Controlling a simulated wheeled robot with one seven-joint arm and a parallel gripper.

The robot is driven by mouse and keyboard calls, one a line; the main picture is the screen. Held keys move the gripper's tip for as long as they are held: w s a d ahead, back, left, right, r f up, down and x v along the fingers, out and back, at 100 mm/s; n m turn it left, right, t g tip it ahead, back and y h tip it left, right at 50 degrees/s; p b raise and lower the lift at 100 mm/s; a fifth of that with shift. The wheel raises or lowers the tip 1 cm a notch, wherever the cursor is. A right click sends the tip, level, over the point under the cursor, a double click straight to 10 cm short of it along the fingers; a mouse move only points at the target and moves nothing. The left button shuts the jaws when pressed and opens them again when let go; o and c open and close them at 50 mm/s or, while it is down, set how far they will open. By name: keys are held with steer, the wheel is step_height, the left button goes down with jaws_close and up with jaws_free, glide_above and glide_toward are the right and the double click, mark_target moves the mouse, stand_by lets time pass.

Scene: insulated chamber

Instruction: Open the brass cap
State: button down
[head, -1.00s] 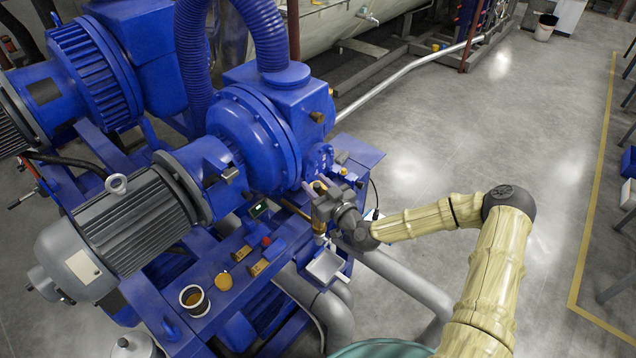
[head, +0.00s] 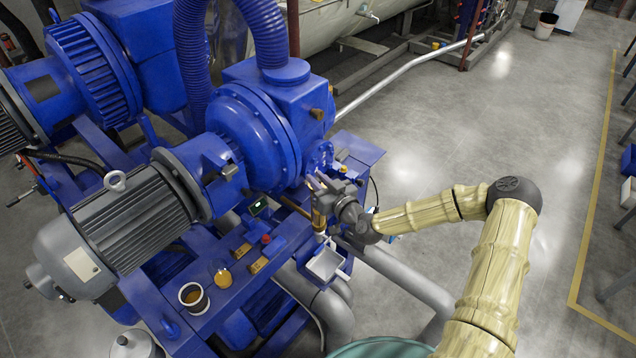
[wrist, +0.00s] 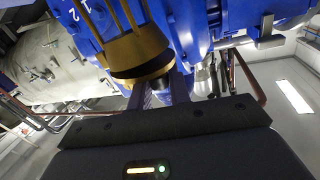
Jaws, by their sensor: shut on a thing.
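My gripper (head: 318,186) is at the front of the blue pump, low beside its round flange. It is shut on a brass fitting, which I take for the brass cap. In the wrist view the brass cap (wrist: 138,52) is a flared brass piece with a dark lower end, in front of my fingers (wrist: 162,90). In the head view a brass part (head: 318,220) shows just below my gripper, above a small white tray. My gripper hides most of the contact, so I cannot tell how far the cap has turned or opened.
The small white tray (head: 325,264) sits below my gripper. A grey pipe (head: 405,275) runs beneath my arm.

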steer(key=m+b, duration=0.1)
steer(key=w+d+r+m+g, duration=0.1)
steer(key=m, duration=0.1)
steer(key=shift+w+m+b, duration=0.1)
steer(key=shift+m+b, duration=0.2)
steer(key=shift+b, duration=0.05)
steer(key=m, duration=0.1)
steer(key=w+d+m+g+b, duration=0.1)
steer(key=m, duration=0.1)
steer(key=shift+w+r, duration=0.15)
steer(key=shift+r, duration=0.25)
steer(key=shift+w+d+f+m+g+y+b, duration=0.15)
steer(key=shift+w+d+m+g+b, duration=0.45)
steer(key=shift+m, duration=0.6)
steer(key=shift+w+d+m+g+y+b, duration=0.25)
steer(key=shift+w+m+g+b, duration=0.15)
steer(key=shift+m+b, duration=0.65)
steer(key=shift+w+d+f+m+g+y+b, duration=0.15)
steer(key=shift+w+d+m+g+b, duration=0.35)
steer(key=shift+m, duration=0.85)
steer(key=shift+w+a, duration=0.1)
steer(key=c, duration=1.3)
jaws_free()
steer(key=shift+r, duration=0.1)
